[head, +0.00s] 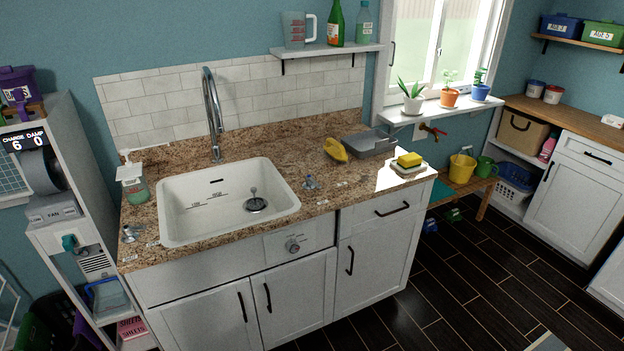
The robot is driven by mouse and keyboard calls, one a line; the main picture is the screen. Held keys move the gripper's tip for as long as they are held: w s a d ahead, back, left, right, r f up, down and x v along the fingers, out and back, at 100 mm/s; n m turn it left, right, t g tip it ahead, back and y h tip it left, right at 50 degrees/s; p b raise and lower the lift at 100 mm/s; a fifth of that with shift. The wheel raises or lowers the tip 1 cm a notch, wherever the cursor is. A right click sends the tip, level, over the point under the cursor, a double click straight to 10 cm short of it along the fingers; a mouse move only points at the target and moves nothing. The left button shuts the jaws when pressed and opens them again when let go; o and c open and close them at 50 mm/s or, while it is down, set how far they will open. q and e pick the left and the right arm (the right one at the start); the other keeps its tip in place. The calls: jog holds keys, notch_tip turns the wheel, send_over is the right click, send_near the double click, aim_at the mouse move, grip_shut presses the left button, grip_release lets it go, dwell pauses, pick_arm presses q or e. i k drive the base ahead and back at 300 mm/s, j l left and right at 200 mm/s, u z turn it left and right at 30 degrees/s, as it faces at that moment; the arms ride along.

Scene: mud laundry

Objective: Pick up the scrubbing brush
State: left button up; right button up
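A yellow rounded object (336,149), which looks like the scrubbing brush, lies on the granite counter (300,165) between the sink and a grey tray. It is small here, and I cannot make out its bristles. It sits close to the left end of the grey tray (370,144); I cannot tell whether they touch. A yellow sponge (409,159) rests on a pale dish (408,168) to the right, in a bright patch of sunlight. Neither of my grippers shows in the head view.
The white sink (180,222) with its tall faucet (212,115) is left of the brush. A soap bottle (133,180) stands at the counter's left. A small blue-grey item (310,182) lies near the front edge. A shelf (325,49) with bottles hangs above.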

aim_at(341, 155)
jog(key=i+l+u, duration=0.1)
jog(key=u, duration=0.3)
jog(key=i+l+u, duration=0.1)
jog(key=u, duration=0.35)
jog(key=i+l+u, duration=0.15)
jog(key=l, duration=0.15)
jog(key=i+l+u, duration=0.2)
jog(key=l, duration=0.15)
jog(key=i+l+u, duration=0.15)
jog(key=l, duration=0.2)
jog(key=i+l, duration=0.1)
jog(key=l, duration=0.25)
jog(key=i+l, duration=0.1)
jog(key=l, duration=0.25)
jog(key=l+u, duration=0.1)
jog(key=l, duration=0.2)
jog(key=i, duration=0.05)
